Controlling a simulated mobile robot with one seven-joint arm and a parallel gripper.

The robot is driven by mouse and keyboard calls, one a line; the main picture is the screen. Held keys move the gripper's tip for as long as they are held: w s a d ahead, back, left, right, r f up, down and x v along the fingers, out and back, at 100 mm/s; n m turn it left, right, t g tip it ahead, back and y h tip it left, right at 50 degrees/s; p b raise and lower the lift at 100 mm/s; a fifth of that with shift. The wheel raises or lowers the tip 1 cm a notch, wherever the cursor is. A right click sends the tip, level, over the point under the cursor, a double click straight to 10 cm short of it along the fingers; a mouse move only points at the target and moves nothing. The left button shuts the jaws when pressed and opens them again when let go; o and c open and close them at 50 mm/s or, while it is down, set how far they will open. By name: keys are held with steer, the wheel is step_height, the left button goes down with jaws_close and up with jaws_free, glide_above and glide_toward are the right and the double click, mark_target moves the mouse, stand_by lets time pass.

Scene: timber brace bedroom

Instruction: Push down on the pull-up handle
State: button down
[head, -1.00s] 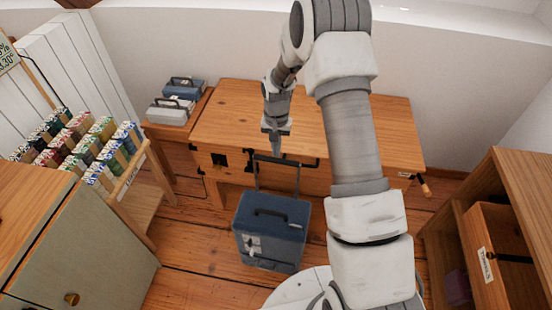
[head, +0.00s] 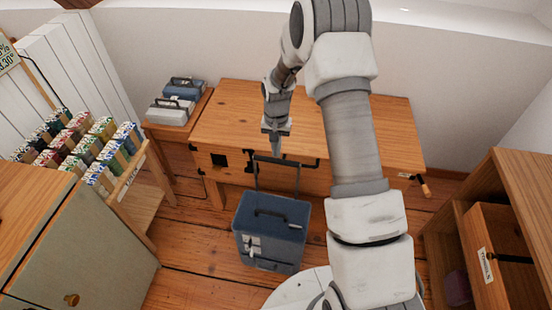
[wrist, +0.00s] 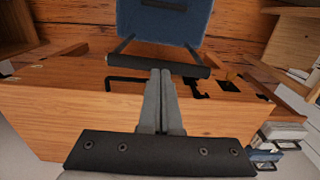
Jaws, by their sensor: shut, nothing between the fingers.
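A blue case (head: 271,248) stands upright on the floor in front of the wooden table. Its dark pull-up handle (head: 262,158) is raised on two thin rods above the case top. In the wrist view, the handle's black crossbar (wrist: 125,60) runs across the picture, with the case (wrist: 160,24) beyond it. My gripper (head: 277,153) is shut and empty, pointing down at the middle of the crossbar. In the wrist view its fingertips (wrist: 160,72) overlap the bar's near edge. I cannot tell whether they touch it.
The wooden table (head: 375,130) with black fittings stands just behind the handle. Storage boxes (head: 168,112) sit on a stand at the left, near a rack of coloured tubes (head: 85,150). A grey-green cabinet (head: 85,245) is front left. An open shelf unit (head: 520,190) is at the right.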

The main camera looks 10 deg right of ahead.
steer(key=shift+f+b, duration=0.65)
steer(key=shift+f, duration=0.25)
stand_by(0.6)
stand_by(0.8)
step_height(320, 180, up, 8)
steer(key=p, duration=0.5)
stand_by(0.4)
stand_by(0.3)
